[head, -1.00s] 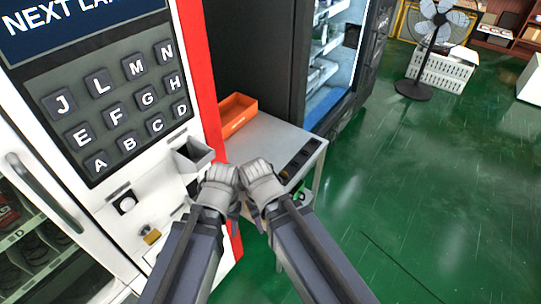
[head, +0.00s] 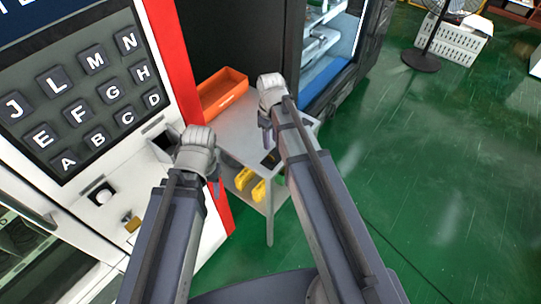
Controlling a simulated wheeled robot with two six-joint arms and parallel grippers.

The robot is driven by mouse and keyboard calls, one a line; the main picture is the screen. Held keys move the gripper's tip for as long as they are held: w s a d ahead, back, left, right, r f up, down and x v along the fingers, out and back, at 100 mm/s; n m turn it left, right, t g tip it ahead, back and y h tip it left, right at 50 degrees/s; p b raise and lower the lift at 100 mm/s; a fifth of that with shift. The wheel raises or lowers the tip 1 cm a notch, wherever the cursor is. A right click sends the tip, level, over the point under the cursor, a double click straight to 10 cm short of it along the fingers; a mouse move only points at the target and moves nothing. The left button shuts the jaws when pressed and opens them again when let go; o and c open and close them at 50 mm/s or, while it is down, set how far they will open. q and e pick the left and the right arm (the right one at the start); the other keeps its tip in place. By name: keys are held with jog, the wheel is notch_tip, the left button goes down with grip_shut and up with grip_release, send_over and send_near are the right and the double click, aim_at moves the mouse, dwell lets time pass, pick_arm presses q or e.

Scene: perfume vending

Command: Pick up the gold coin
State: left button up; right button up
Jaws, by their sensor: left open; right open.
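I cannot make out a gold coin in the head view. A dark tray (head: 271,158) on the small grey table (head: 236,128) is mostly hidden behind my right arm, so its contents are hard to tell. My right gripper (head: 266,128) is open and empty, pointing down above the table near the tray. My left gripper (head: 216,185) is open and empty, beside the red edge of the vending machine and left of the table.
The vending machine (head: 143,165) with a letter keypad (head: 87,95) stands at left. A brass-coloured fitting (head: 131,222) is on its front. An orange bin (head: 222,92) sits on the table's back. Yellow items (head: 258,190) lie below the tabletop. Green floor (head: 430,170) is open at right.

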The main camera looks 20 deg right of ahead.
aim_at(271, 158)
jog(key=shift+f+b, duration=4)
jog(key=shift+b, duration=0.05)
jog(key=shift+r, duration=0.1)
jog(key=shift+c, duration=0.4)
grip_shut()
